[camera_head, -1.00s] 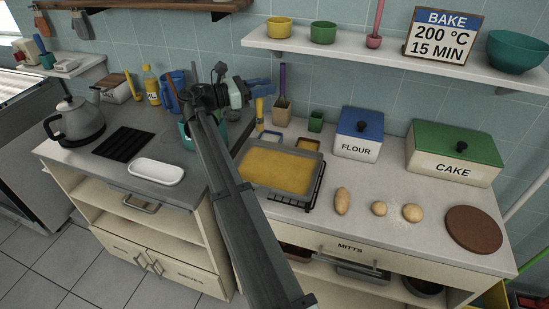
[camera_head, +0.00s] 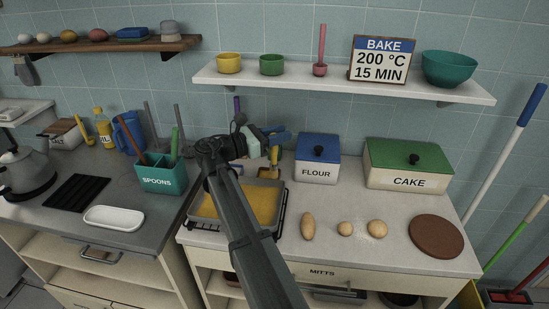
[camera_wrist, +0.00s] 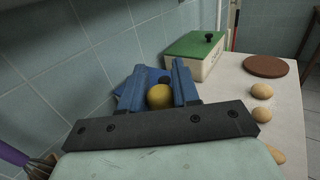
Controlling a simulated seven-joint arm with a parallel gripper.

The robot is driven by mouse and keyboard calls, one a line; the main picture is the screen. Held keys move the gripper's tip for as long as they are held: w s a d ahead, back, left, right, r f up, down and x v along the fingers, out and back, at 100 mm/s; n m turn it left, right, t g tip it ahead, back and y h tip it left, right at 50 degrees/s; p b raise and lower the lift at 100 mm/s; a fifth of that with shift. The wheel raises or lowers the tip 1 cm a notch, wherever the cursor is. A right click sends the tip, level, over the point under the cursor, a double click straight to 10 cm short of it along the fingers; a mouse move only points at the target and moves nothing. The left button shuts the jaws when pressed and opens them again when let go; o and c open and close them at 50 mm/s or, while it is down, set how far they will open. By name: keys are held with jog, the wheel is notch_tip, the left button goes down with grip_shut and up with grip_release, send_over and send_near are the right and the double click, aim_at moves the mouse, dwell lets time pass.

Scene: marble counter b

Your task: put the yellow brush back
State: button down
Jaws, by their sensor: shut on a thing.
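My gripper (camera_head: 273,140) has blue fingers and is shut on the yellow brush (camera_head: 274,157), which hangs below the fingers at the back of the counter, just left of the flour box. The rounded yellow end of the brush also shows between the fingers in the wrist view (camera_wrist: 159,96). The brush's lower end is hard to make out, and I cannot tell whether it touches anything. A purple handle (camera_head: 237,104) stands behind my wrist; its holder is mostly hidden.
The flour box (camera_head: 316,172) stands close on the right, with the cake box (camera_head: 407,178) beyond. A baking tray (camera_head: 205,205) lies in front, partly under my arm. The teal spoons holder (camera_head: 160,182) is left. A shelf (camera_head: 340,88) hangs above.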

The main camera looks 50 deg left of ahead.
jog(key=w+a+n+g+y, duration=0.1)
jog(key=w+a+n+y, duration=0.2)
jog(key=w+a+y, duration=0.4)
jog(key=w+a+n+y, duration=0.3)
jog(key=w+a, duration=0.2)
jog(key=a, duration=0.5)
jog(key=shift+w+a+f, duration=0.1)
jog(key=shift+w+f, duration=0.05)
jog(key=shift+f, duration=1.85)
jog(key=shift+w+a+f, duration=0.1)
jog(key=shift+f, duration=2.05)
jog(key=c, duration=0.8)
grip_release()
